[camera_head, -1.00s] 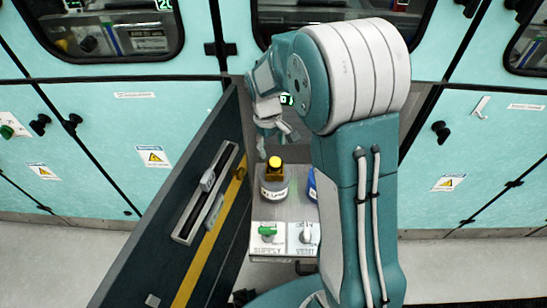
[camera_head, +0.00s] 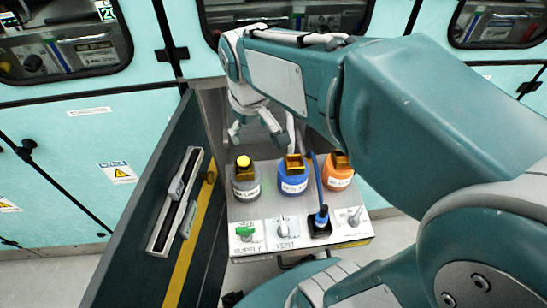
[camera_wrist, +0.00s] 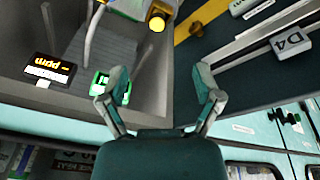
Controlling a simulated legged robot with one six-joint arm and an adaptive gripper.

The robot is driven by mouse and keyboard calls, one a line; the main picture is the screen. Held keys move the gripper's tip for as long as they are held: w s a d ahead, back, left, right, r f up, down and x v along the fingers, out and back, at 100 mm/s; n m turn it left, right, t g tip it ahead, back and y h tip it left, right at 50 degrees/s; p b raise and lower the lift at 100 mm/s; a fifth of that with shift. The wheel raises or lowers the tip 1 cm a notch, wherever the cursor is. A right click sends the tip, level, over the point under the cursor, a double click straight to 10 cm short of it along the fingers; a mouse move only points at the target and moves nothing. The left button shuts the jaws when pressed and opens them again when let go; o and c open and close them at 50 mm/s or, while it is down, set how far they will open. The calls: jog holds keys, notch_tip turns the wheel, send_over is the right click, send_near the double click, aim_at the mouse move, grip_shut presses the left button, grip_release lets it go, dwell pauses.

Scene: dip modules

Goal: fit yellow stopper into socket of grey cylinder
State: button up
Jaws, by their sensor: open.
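The grey cylinder (camera_head: 246,187) stands upright at the left of a row on a grey bench unit, with a label on its front. The yellow stopper (camera_head: 243,161) shows as a round yellow top at an amber block on that cylinder; I cannot tell how deep it sits. In the wrist view the yellow stopper (camera_wrist: 157,24) is near the top edge, beyond my fingertips, and the cylinder is mostly cut off. My gripper (camera_head: 260,130) is open and empty, above and behind the row. Its spread fingers (camera_wrist: 159,84) touch nothing in the wrist view.
A blue cylinder (camera_head: 293,184) and an orange cylinder (camera_head: 338,176) stand to the right. A blue hose runs down to a black connector (camera_head: 320,222). Green (camera_head: 245,230) and white (camera_head: 283,229) valve handles are in front. A dark open door panel (camera_head: 150,215) borders the left.

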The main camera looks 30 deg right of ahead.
jog(key=s+r+m+t, duration=0.1)
jog(key=s+m+t, duration=0.1)
jog(key=s, duration=0.9)
jog(key=shift+r+m+t, duration=0.3)
jog(key=shift+r+t, duration=0.1)
jog(key=shift+t, duration=0.3)
